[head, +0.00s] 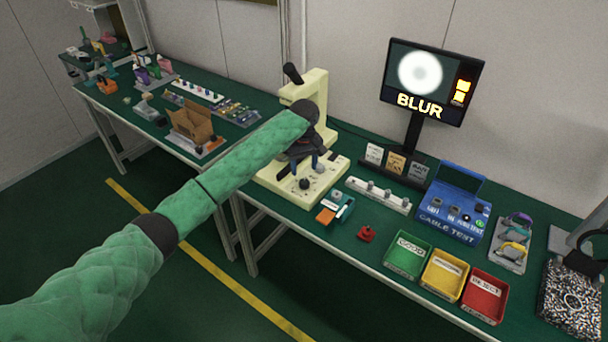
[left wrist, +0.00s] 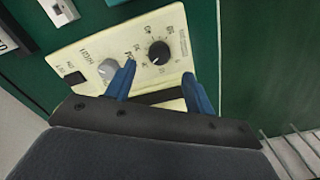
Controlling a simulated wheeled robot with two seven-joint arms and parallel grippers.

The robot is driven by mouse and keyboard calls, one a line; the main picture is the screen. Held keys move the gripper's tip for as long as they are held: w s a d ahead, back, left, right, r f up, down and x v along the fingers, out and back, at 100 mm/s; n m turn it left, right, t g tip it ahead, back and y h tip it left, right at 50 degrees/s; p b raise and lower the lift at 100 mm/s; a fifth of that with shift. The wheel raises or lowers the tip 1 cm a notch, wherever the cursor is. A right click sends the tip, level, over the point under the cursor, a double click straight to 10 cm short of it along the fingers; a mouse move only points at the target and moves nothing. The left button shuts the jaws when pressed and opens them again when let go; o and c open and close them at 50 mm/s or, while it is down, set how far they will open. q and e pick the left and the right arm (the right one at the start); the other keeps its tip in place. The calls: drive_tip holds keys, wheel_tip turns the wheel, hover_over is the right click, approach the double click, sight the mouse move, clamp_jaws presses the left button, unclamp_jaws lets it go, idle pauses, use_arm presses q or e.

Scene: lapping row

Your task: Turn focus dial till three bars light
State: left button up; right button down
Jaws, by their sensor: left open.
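The microscope (head: 309,100) is cream, with a control panel on its base. A black dial (head: 304,184) with a printed scale sits on that panel; it also shows in the left wrist view (left wrist: 159,52). My left gripper (head: 304,165) is open above the panel, blue fingers pointing at the black dial. In the left wrist view the fingertips (left wrist: 159,70) are spread to either side, just short of the dial; contact is not visible. The monitor (head: 432,80) shows a blurred white disc, the word BLUR and two lit yellow bars. My right gripper is not in view.
A grey knob (left wrist: 107,69) marked HIGH sits beside the black dial. Right of the microscope are an orange-and-teal box (head: 335,209), a small red part (head: 367,233), a green bin (head: 408,257), a yellow bin (head: 444,275), a red bin (head: 483,296) and a blue cable tester (head: 453,211).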

sight(304, 181)
use_arm(q)
wheel_tip(304, 181, down, 5)
drive_tip(key=shift+w+f+p, duration=0.1)
drive_tip(key=shift+w+p, duration=0.05)
drive_tip(key=shift+p, duration=0.55)
drive_tip(key=shift+f, duration=0.55)
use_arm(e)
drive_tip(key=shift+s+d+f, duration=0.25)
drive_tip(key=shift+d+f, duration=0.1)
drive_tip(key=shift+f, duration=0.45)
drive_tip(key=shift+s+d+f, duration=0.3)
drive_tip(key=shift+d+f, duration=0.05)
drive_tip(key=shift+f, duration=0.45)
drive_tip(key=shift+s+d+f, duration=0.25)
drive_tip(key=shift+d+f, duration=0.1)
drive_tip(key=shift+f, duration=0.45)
use_arm(q)
drive_tip(key=c, duration=1)
drive_tip(key=shift+r+p, duration=0.1)
drive_tip(key=shift+p, duration=0.3)
drive_tip(key=m+p, duration=0.2)
drive_tip(key=m, duration=0.2)
drive_tip(key=shift+m+p, duration=0.3)
drive_tip(key=shift+m, duration=0.3)
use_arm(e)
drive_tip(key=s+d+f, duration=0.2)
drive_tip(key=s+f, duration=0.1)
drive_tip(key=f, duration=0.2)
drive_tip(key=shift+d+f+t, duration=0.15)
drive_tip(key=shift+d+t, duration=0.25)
